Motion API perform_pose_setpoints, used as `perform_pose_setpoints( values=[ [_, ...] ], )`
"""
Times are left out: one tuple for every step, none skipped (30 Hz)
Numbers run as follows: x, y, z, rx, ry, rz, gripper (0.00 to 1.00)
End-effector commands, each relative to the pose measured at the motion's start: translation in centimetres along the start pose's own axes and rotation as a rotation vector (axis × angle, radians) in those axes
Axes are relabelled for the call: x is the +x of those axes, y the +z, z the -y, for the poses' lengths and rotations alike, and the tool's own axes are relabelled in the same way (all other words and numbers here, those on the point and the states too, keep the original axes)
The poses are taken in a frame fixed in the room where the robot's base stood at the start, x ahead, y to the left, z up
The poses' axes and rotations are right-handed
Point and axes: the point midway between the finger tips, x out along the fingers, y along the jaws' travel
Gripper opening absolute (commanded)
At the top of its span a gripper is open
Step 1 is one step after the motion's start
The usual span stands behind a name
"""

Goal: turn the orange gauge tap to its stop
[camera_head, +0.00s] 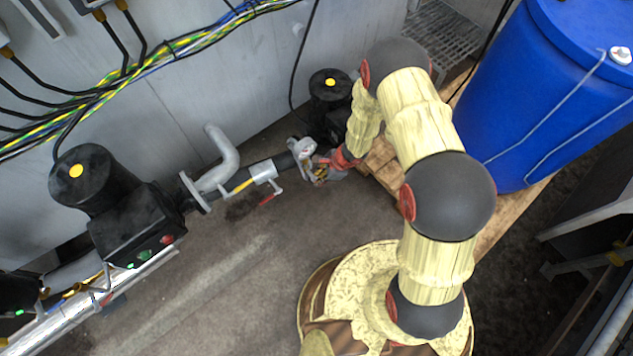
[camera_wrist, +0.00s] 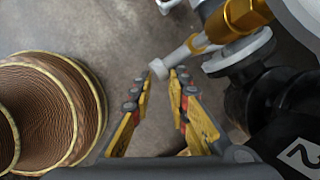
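An orange-gold tap fitting (camera_wrist: 240,17) shows at the top right of the wrist view. A grey lever with a rounded end (camera_wrist: 172,60) sticks out from its orange collar (camera_wrist: 200,42) towards my gripper. My gripper (camera_wrist: 157,83) is open, its two fingers apart. The lever's rounded end lies at the mouth of the gap between the fingertips; I cannot tell whether a finger touches it. In the head view my gripper (camera_head: 320,172) is at the pipe beside a grey fitting (camera_head: 303,148), and the tap is too small and partly hidden to make out clearly.
A grey pipe carries a valve with a red lever (camera_head: 270,198), left of my gripper. A black actuator (camera_head: 110,190) stands further left, another black unit (camera_head: 330,88) behind. A blue drum (camera_head: 550,90) stands on a wooden pallet (camera_head: 515,215) at right. Floor in front is clear.

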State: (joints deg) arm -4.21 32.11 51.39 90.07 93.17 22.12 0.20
Motion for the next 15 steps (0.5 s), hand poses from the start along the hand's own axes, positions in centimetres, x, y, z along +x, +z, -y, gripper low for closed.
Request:
perform_pose_setpoints(
  values=[
    [1.0, -0.1, -0.1, -0.001, 0.002, 0.000, 0.17],
    [1.4, -0.1, -0.1, -0.001, 0.002, 0.000, 0.17],
    [1.8, -0.1, -0.1, -0.001, 0.001, 0.000, 0.17],
    [2.1, -0.1, 0.0, -0.001, 0.001, 0.000, 0.17],
    [2.4, -0.1, 0.0, -0.001, 0.001, 0.000, 0.17],
    [2.6, -0.1, 0.0, -0.001, 0.001, 0.000, 0.17],
    [2.8, -0.1, 0.0, -0.001, 0.001, 0.000, 0.17],
    [2.9, 0.0, 0.0, -0.001, 0.000, 0.000, 0.17],
    [3.0, 0.0, 0.0, -0.001, 0.000, 0.000, 0.17],
    [3.1, 0.0, 0.0, 0.000, 0.000, 0.000, 0.17],
    [3.1, 0.0, 0.0, 0.000, 0.000, 0.000, 0.17],
    [3.1, 0.0, 0.0, 0.000, 0.000, 0.000, 0.17],
    [3.1, 0.0, 0.0, 0.000, 0.000, 0.000, 0.17],
    [3.1, 0.0, 0.0, 0.000, 0.000, 0.000, 0.17],
    [3.0, 0.0, 0.0, 0.000, 0.000, 0.000, 0.17]
  ],
)
